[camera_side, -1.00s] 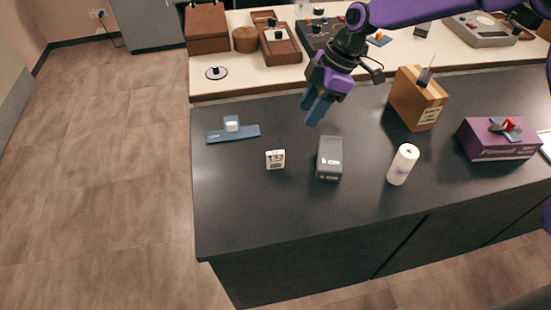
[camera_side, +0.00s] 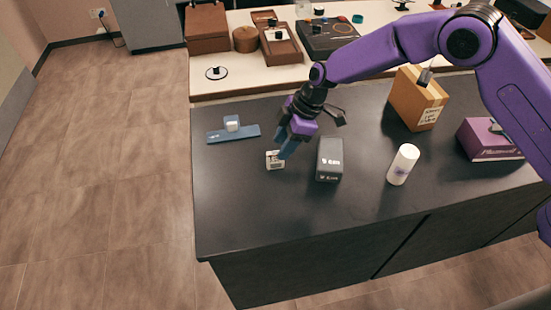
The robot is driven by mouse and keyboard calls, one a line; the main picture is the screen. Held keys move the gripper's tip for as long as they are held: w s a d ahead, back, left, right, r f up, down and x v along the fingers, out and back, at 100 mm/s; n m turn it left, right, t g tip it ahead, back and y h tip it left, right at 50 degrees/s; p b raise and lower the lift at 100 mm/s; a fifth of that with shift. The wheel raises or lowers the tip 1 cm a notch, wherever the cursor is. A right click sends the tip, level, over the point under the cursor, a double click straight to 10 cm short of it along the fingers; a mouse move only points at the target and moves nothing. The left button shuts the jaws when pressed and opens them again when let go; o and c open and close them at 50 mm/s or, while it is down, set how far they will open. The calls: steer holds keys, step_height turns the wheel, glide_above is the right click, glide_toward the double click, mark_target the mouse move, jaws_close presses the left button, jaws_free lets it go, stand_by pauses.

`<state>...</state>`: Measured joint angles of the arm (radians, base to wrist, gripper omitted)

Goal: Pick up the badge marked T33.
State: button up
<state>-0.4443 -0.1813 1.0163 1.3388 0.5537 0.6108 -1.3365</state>
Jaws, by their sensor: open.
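A small white badge (camera_side: 273,161) with dark print lies on the dark counter, left of a dark grey box. Its print is too small to read, so I cannot tell whether it says T33.
The dark grey box (camera_side: 329,159) stands close to the right of my gripper. A blue tray piece (camera_side: 245,134) with a white block (camera_side: 232,123) lies behind left. A white cylinder (camera_side: 403,164), a cardboard box (camera_side: 417,100) and a purple box (camera_side: 484,141) stand further right. The front left counter is clear.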

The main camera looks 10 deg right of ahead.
mark_target(275, 167)
steer(key=shift+x, duration=2.75)
steer(key=shift+w, duration=0.1)
steer(key=shift+c, duration=0.3)
jaws_close()
